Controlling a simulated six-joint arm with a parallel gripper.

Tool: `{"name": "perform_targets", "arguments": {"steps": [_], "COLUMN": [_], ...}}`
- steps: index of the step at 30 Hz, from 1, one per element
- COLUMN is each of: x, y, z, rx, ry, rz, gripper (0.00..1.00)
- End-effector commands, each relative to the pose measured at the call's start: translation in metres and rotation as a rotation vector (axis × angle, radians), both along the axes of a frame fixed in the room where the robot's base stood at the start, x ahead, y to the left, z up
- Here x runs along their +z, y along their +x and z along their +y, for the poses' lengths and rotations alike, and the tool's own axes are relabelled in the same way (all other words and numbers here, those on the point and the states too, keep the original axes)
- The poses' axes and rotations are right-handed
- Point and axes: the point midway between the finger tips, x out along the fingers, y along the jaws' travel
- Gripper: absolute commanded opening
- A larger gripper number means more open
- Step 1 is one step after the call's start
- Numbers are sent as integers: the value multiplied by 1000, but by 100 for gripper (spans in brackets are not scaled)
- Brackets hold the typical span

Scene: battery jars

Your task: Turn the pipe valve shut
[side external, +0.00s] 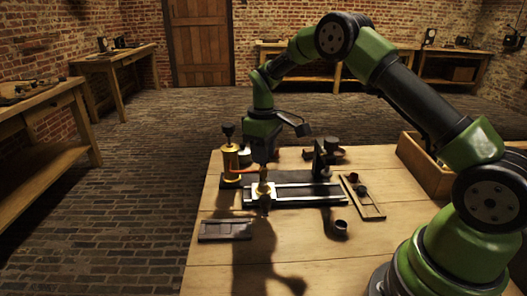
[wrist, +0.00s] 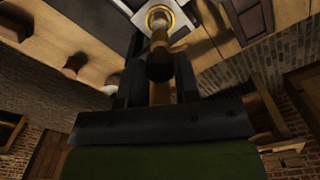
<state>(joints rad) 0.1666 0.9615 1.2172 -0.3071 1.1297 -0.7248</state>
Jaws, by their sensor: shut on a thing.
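The pipe valve (side external: 263,188) has a brass body and stands on a pale block on the work table. A thin orange-red lever (side external: 244,170) reaches out from its top towards the left. My gripper (side external: 263,164) points down over the valve and is shut on its upper part. In the wrist view, the valve's round brass rim (wrist: 158,16) shows just beyond my gripper (wrist: 158,62). A dark round piece sits between the fingers there. My fingers hide much of the grip, and I cannot tell the lever's exact angle against the pipe.
A brass jar (side external: 231,163) with a dark top stands close left of the valve. A dark rail (side external: 310,193) runs right from it. A flat dark plate (side external: 225,230), a small cup (side external: 340,227) and a wooden crate (side external: 425,165) lie around. The table's front middle is clear.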

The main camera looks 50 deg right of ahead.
Motion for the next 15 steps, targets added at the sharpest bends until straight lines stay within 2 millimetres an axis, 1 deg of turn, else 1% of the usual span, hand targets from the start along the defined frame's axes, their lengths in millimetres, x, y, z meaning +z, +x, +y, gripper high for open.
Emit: {"name": "perform_targets", "arguments": {"steps": [6, 15], "x": [1, 1], "y": [1, 1], "z": [0, 0], "rx": [167, 309], "ry": [-2, -1], "rz": [-5, -6], "gripper": [6, 6]}}
